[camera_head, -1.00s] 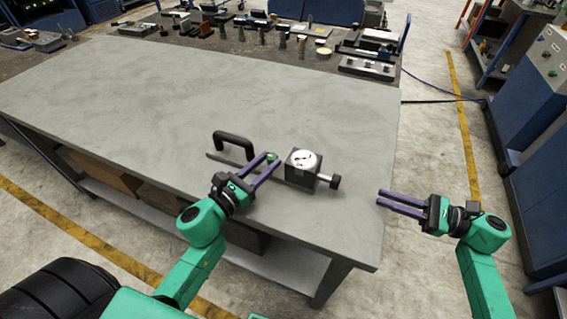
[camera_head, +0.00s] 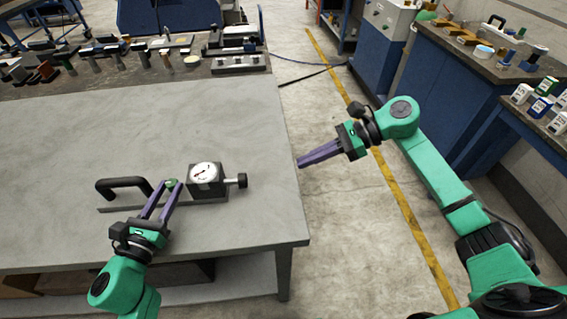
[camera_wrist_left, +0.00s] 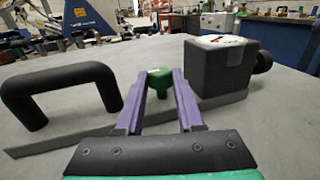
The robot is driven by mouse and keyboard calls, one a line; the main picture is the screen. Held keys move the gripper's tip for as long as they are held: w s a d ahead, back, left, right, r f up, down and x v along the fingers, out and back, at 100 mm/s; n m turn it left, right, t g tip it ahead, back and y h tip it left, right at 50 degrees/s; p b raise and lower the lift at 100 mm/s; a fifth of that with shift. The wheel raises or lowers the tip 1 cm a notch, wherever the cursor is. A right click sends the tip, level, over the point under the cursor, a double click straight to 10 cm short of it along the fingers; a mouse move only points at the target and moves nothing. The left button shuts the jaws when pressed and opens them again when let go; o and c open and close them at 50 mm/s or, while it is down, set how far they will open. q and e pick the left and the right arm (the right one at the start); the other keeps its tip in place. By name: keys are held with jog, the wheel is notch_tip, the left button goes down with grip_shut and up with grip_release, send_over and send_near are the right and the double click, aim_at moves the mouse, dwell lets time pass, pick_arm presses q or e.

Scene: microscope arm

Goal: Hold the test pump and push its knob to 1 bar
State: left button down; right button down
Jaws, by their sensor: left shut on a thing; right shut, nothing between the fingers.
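The test pump stands on the grey table: a dark block (camera_head: 207,188) with a white gauge (camera_head: 204,173) on top, a black knob (camera_head: 242,180) on a rod at its right side, and a black handle (camera_head: 122,183) at the left of its base plate. The gauge's reading is too small to tell. My left gripper (camera_head: 169,186) is shut on a small green part (camera_wrist_left: 160,82) of the pump, between handle and block. My right gripper (camera_head: 299,162) is shut and empty, beyond the table's right edge, to the right of the knob and apart from it.
The grey table (camera_head: 110,120) is clear around the pump. Several tools and a metal fixture (camera_head: 238,64) lie along its back. Open floor (camera_head: 335,220) is to the right, with a side bench (camera_head: 465,60) beyond.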

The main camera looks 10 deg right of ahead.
aim_at(246, 177)
jog(key=x, duration=0.7)
jog(key=shift+a, duration=0.25)
jog(key=a, duration=0.4)
jog(key=shift+w+f, duration=0.25)
jog(key=shift+f, duration=0.1)
jog(key=shift+a, duration=0.4)
jog(key=shift+w+a, duration=0.15)
jog(key=shift+a, duration=1.5)
jog(key=d, duration=0.5)
jog(key=shift+r, duration=0.1)
jog(key=v, duration=0.9)
jog(key=shift+r, duration=0.15)
